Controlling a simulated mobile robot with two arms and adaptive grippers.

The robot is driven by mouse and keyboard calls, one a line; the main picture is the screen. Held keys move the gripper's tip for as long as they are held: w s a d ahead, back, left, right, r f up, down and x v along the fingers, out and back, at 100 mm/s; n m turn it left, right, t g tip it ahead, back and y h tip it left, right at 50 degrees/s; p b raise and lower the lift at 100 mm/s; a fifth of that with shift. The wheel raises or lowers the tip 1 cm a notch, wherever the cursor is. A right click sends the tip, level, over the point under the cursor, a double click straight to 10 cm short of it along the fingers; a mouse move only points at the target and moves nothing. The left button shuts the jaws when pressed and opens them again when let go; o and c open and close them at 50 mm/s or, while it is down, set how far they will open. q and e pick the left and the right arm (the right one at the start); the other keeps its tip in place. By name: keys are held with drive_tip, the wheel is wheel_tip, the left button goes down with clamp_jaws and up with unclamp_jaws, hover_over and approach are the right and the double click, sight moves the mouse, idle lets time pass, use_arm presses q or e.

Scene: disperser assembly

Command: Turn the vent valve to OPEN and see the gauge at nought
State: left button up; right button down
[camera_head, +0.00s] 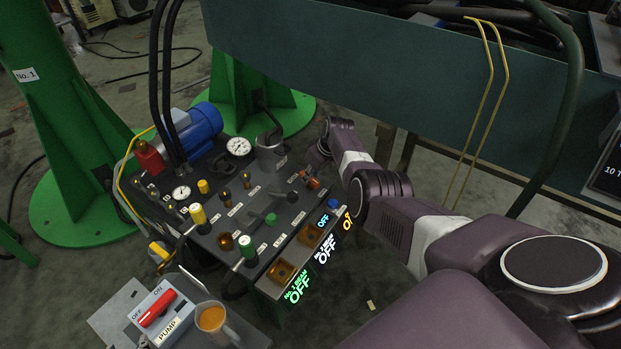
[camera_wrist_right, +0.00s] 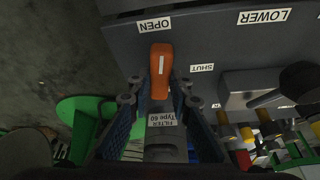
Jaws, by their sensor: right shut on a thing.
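The vent valve has an orange handle (camera_head: 313,183) at the far right edge of the dark control panel. In the right wrist view the orange handle (camera_wrist_right: 160,68) lies between the fingers of my right gripper (camera_wrist_right: 160,103), its white line towards the OPEN label (camera_wrist_right: 154,25). The SHUT label (camera_wrist_right: 202,67) is off to its right. My right gripper (camera_head: 318,160) is shut on this handle. A larger white gauge (camera_head: 239,146) and a smaller one (camera_head: 181,192) face up on the panel; their needle readings are too small to tell. My left gripper is out of view.
Several small levers and knobs crowd the panel (camera_head: 238,205) beside the handle. Lit OFF displays (camera_head: 298,288) line its front. A PUMP switch box (camera_head: 160,312) and an orange-filled mug (camera_head: 214,322) stand at the near left. A blue motor (camera_head: 200,128) and green columns stand behind.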

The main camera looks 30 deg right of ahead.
drive_tip(key=shift+d+n+g+y+b, duration=0.1)
drive_tip(key=shift+n+g+y+b, duration=0.3)
drive_tip(key=shift+n+b, duration=0.65)
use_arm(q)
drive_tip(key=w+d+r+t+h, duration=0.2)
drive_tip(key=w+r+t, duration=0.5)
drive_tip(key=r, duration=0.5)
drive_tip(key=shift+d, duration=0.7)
use_arm(e)
drive_tip(key=shift+n, duration=0.25)
drive_tip(key=c, duration=1.8)
unclamp_jaws()
drive_tip(key=shift+o, duration=0.2)
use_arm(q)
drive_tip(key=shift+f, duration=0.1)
use_arm(e)
drive_tip(key=shift+s+d+r, duration=0.2)
drive_tip(key=shift+r, duration=0.5)
drive_tip(key=v, duration=1)
drive_tip(key=shift+s+r, duration=0.15)
drive_tip(key=shift+s, duration=0.2)
